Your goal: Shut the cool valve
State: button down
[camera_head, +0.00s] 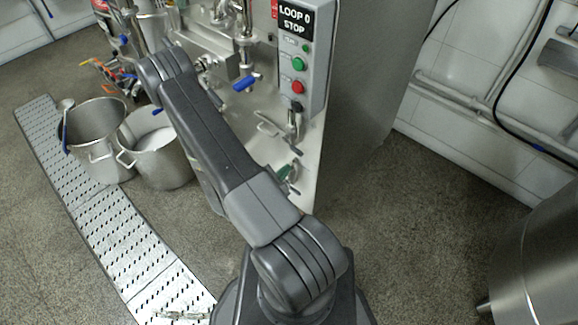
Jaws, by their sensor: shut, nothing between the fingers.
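The machine front (225,115) carries pipes and several valves, and I cannot tell from labels which is the cool valve. A blue-handled valve (246,82) sits on the pipework left of the control box, with its handle sloping slightly. Another blue handle (157,111) shows just left of my arm. A green-handled part (289,176) is low on the machine, partly unclear. My dark grey arm rises from the bottom centre to an upper-left elbow and covers part of the machine front. My gripper does not show.
A control box (317,60) reads "LOOP 0 STOP" and has green and red buttons. Two steel pots (95,135) (165,160) stand on the floor at left, beside a perforated drain strip (120,245). A steel vessel (545,265) stands at lower right. Floor between is clear.

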jog(key=a+v, duration=0.1)
jog(key=v, duration=0.5)
jog(key=shift+r+p, duration=0.25)
jog(key=shift+p, duration=0.1)
jog(key=shift+w+a, duration=0.1)
jog(key=shift+w, duration=0.05)
